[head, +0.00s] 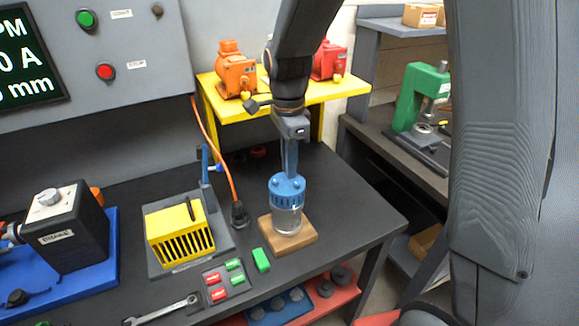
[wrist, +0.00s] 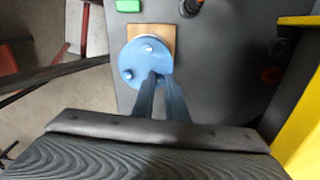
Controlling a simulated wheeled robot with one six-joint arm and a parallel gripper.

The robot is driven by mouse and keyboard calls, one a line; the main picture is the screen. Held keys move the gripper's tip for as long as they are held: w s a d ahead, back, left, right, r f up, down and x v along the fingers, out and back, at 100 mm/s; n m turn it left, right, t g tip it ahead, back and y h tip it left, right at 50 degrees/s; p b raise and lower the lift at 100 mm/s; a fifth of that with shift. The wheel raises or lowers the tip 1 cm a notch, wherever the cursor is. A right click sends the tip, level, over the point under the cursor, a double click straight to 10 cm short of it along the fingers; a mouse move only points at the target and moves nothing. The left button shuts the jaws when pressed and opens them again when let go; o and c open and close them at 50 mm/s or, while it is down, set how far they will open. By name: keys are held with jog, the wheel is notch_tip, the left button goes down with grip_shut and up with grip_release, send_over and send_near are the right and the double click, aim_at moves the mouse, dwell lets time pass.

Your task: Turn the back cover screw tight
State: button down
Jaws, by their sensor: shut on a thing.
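The blue round back cover (head: 287,198) sits on a clear cylinder (head: 287,221) on a wooden block (head: 278,240). In the wrist view the cover (wrist: 140,62) shows two silver screw heads (wrist: 148,48) on its top. My gripper (head: 289,172) points straight down onto the top of the cover. In the wrist view my gripper (wrist: 160,76) has its two fingers close together at the cover's near edge. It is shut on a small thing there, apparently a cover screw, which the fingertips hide.
A yellow slotted box (head: 180,240) stands left of the block, with a green block (head: 261,260) and small tags before it. A wrench (head: 162,310) lies at the front edge. Orange (head: 235,75) and red motors (head: 328,62) stand on a yellow shelf (head: 225,110) behind.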

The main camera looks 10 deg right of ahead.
jog(key=m+p, duration=0.2)
jog(key=m, duration=0.3)
jog(key=shift+r, duration=0.1)
jog(key=m, duration=0.4)
jog(key=shift+w+m, duration=0.1)
jog(key=shift+m, duration=0.2)
jog(key=c, duration=1.9)
grip_release()
jog(key=n, duration=0.4)
jog(key=shift+n, duration=0.4)
jog(key=n, duration=0.6)
